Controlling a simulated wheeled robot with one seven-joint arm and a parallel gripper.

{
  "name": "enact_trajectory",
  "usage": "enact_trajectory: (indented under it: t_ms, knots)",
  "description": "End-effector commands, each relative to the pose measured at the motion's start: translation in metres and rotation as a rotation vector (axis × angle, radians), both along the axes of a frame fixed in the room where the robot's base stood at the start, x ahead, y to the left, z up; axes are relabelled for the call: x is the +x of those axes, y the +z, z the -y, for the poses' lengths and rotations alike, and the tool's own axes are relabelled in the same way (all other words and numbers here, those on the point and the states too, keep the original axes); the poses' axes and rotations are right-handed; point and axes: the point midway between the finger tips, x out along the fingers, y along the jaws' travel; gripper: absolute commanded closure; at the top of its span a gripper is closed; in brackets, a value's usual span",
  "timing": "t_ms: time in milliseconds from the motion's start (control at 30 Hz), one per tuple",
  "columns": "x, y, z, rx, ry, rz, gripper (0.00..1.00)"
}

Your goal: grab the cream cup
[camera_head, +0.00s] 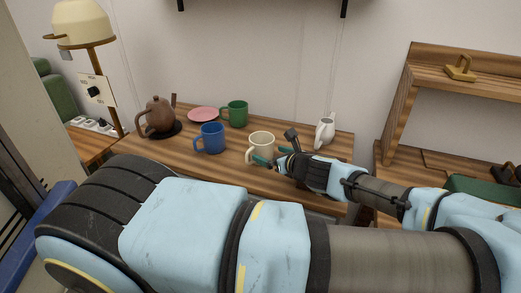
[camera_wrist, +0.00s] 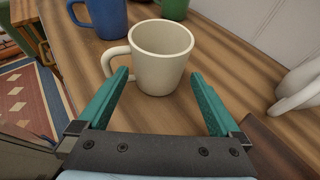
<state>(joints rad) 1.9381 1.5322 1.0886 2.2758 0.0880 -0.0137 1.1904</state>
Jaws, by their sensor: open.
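The cream cup (camera_head: 262,144) stands upright on the wooden table, near its front edge. In the wrist view the cream cup (camera_wrist: 160,62) is straight ahead, with its handle to the left. My gripper (camera_wrist: 165,80) is open, its two teal fingers spread apart with the cup just beyond and between their tips. The left fingertip is close to the cup's handle; I cannot tell whether they touch. In the head view my gripper (camera_head: 270,160) is at the cup's front right side, partly hidden by my arm.
A blue mug (camera_head: 210,138) and a green mug (camera_head: 236,113) stand left of and behind the cup. A white pitcher (camera_head: 325,132) stands to its right. A brown teapot (camera_head: 158,116) and pink plate (camera_head: 203,114) are farther left. A wooden shelf (camera_head: 400,95) rises at right.

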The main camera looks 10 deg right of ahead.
Motion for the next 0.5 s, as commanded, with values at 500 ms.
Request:
enact_trajectory:
  t_ms: [500]
  knots:
    - [0.044,-0.020,-0.020,0.000,0.000,-0.001,0.00]
